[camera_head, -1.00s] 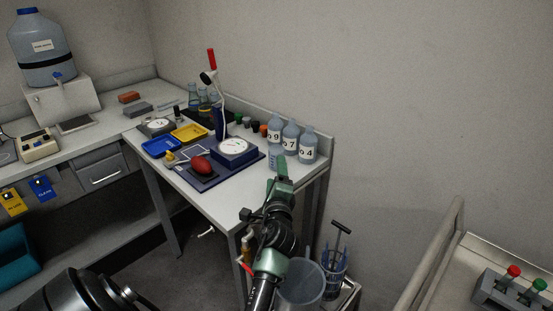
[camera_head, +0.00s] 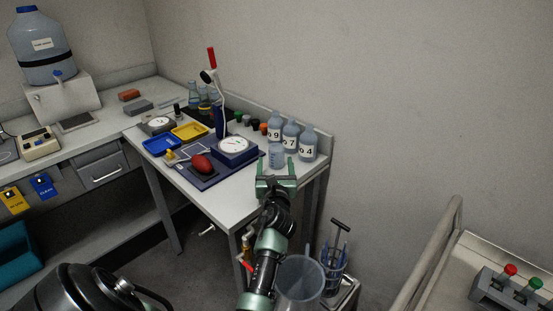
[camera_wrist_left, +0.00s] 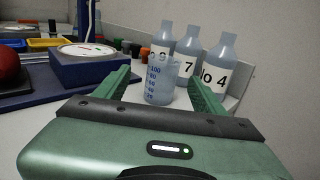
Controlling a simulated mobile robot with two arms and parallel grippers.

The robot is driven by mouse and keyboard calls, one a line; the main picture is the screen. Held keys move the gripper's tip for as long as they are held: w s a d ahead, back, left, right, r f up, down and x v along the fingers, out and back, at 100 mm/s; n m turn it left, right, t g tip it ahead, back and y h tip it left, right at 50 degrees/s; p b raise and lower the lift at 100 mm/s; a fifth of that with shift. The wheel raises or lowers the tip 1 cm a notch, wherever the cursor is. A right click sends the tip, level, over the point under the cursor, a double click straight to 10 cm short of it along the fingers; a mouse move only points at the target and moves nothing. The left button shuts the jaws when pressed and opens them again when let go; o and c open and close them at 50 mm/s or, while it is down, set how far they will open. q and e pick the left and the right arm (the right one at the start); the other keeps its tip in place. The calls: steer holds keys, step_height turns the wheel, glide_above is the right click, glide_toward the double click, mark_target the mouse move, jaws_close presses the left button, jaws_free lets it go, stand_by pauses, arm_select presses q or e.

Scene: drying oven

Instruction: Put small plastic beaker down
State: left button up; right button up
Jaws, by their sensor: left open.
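The small plastic beaker (camera_head: 276,158) is clear with blue graduation marks and stands upright on the table near its right edge, in front of the labelled bottles. It also shows in the left wrist view (camera_wrist_left: 160,84). My left gripper (camera_head: 276,168) is open, its two green fingers pointing toward the bottles. In the wrist view, the beaker shows between the spread fingers (camera_wrist_left: 158,80), with visible gaps on both sides, so the gripper does not hold it. My right gripper is not in view.
Bottles marked 9 (camera_head: 274,132), 7 (camera_head: 290,137) and 4 (camera_head: 308,147) stand just behind the beaker. A dial scale (camera_head: 234,149) and red object (camera_head: 201,165) are to its left. A clear bin (camera_head: 299,283) stands below the table edge.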

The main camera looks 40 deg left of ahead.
mark_target(277, 158)
arm_select(q)
steer(key=shift+x, duration=1.05)
steer(key=w, duration=0.1)
steer(key=w+a+b, duration=0.1)
steer(key=w+a+f, duration=0.1)
steer(key=w, duration=0.1)
steer(key=shift+a+b, duration=0.25)
steer(key=shift+b, duration=0.1)
steer(key=shift+w+a, duration=0.2)
steer(key=shift+r, duration=0.1)
steer(key=shift+c, duration=0.3)
jaws_close()
